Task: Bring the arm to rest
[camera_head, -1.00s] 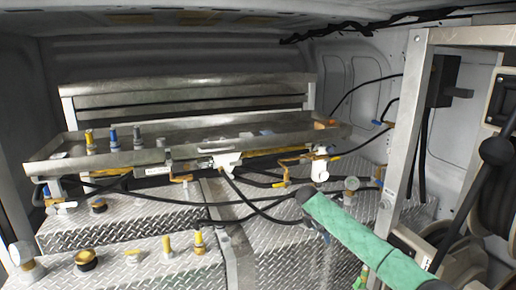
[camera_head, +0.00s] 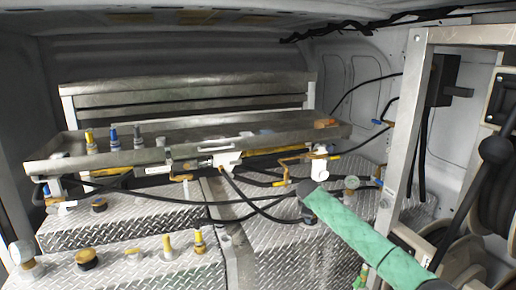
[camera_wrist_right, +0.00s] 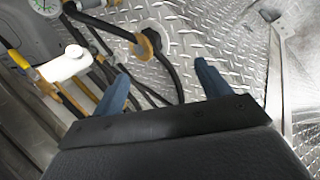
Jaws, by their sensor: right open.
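My right gripper (camera_wrist_right: 162,88) is open in the right wrist view, with its two blue fingers apart and nothing between them. It hangs over diamond plate (camera_wrist_right: 222,48) and a black hose. A white valve body (camera_wrist_right: 66,64) and a round gauge (camera_wrist_right: 44,7) lie to the left of its fingers. The fingers cannot be made out there. My left gripper is not in view.
A metal tray (camera_head: 230,131) with several fittings stands across the back. Black hoses, a white valve (camera_head: 320,165) and a gauge (camera_head: 352,182) are below it. A metal post (camera_head: 409,130) and reels (camera_head: 495,190) stand at right. Yellow-topped fittings (camera_head: 168,246) stand at lower left.

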